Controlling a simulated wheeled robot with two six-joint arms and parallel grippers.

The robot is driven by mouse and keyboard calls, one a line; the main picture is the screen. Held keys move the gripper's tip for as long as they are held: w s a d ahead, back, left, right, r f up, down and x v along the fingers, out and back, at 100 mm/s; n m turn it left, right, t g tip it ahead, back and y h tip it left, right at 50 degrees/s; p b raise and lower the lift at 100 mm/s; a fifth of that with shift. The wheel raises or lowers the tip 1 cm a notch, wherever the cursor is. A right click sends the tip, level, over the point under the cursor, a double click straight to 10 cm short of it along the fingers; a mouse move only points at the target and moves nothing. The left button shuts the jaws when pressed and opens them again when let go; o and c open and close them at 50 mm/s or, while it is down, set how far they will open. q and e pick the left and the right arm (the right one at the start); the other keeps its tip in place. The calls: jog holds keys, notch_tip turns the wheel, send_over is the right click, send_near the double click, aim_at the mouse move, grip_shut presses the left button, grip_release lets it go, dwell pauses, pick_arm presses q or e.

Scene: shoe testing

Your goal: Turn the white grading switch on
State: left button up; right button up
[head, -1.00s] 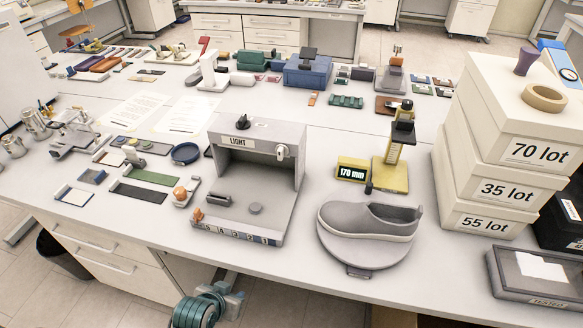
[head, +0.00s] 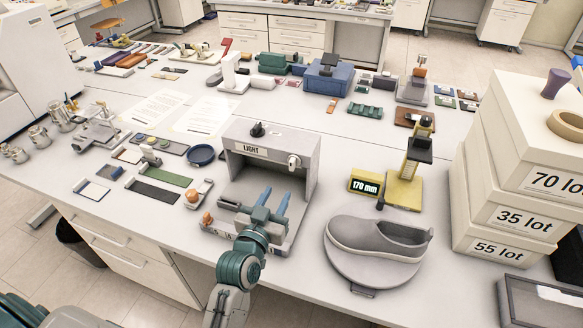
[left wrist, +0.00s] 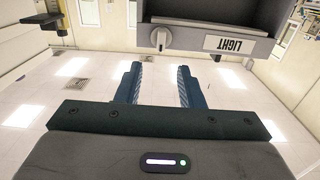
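The grey light box (head: 303,198) stands at the table's front edge, with a "LIGHT" label on its upper front. The white switch (head: 293,161) is a knob on the box's upper front, right of the label. In the left wrist view, upside down, the white switch (left wrist: 161,38) shows just beyond the fingertips, near the gap between them. My left gripper (head: 275,197) is in front of the box's opening, below the switch. Its two blue fingers are apart and empty; it also shows in the left wrist view (left wrist: 158,68). My right gripper is not in view.
A black knob (head: 258,130) sits on top of the box. To its right are a yellow gauge (head: 404,188) with a "170 mm" display and a grey shoe (head: 378,237) on a round stand. Stacked lot boxes (head: 485,205) stand at the far right.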

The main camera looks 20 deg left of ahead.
aim_at(291, 166)
pick_arm(q)
jog(key=w+p, duration=0.4)
jog(key=w, duration=0.5)
jog(key=shift+w+r, duration=0.1)
jog(key=shift+r, duration=0.1)
jog(key=shift+w+f+p, duration=0.1)
jog(key=shift+w+p, duration=0.35)
jog(key=shift+w, duration=0.15)
jog(key=shift+c, duration=0.4)
jog(key=shift+d, duration=0.1)
grip_shut()
